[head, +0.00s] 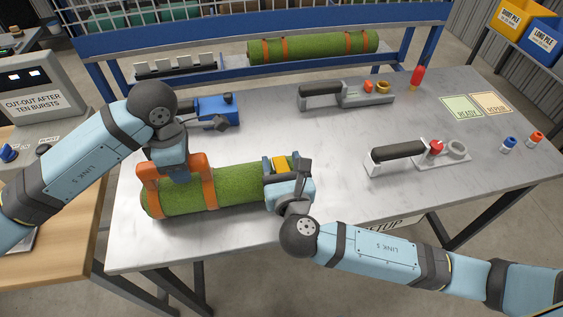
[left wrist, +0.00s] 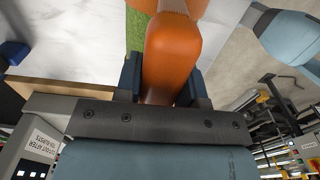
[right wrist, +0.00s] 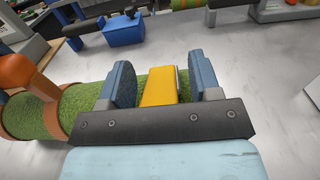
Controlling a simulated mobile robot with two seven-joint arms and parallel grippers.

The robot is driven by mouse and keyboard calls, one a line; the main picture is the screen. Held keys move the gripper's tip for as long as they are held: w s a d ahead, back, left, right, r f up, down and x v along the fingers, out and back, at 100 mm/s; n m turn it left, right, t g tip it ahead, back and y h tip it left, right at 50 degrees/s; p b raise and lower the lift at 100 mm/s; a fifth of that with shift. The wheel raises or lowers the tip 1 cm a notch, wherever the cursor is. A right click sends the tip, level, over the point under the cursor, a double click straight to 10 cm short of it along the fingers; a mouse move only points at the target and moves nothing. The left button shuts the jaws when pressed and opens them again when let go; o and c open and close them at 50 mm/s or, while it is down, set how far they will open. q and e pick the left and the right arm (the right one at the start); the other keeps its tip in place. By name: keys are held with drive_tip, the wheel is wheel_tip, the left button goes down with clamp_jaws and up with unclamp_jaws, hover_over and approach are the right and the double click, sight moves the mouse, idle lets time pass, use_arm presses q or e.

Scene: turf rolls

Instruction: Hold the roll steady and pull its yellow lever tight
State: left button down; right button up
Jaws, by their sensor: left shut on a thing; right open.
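The green turf roll (head: 235,191) lies on the near left of the metal table, with orange straps around its left part. An orange handle (head: 172,166) stands over the straps, and my left gripper (head: 176,162) is shut on it. The handle fills the space between the fingers in the left wrist view (left wrist: 172,55). The yellow lever (head: 281,164) is at the roll's right end. My right gripper (head: 284,178) is open there. In the right wrist view the yellow lever (right wrist: 160,86) lies between the two separated fingers, with a gap on each side.
A blue clamp-like tool (head: 217,109) stands behind the roll. Another strapped roll (head: 315,48) lies on the rack.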

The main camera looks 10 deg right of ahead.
clamp_jaws()
drive_tip(key=shift+w+r+g, duration=0.1)
drive_tip(key=shift+r+g, duration=0.15)
drive_tip(key=shift+g, duration=0.35)
unclamp_jaws()
drive_tip(key=s+r, duration=0.1)
drive_tip(key=s, duration=1.1)
drive_tip(key=shift+r, duration=0.1)
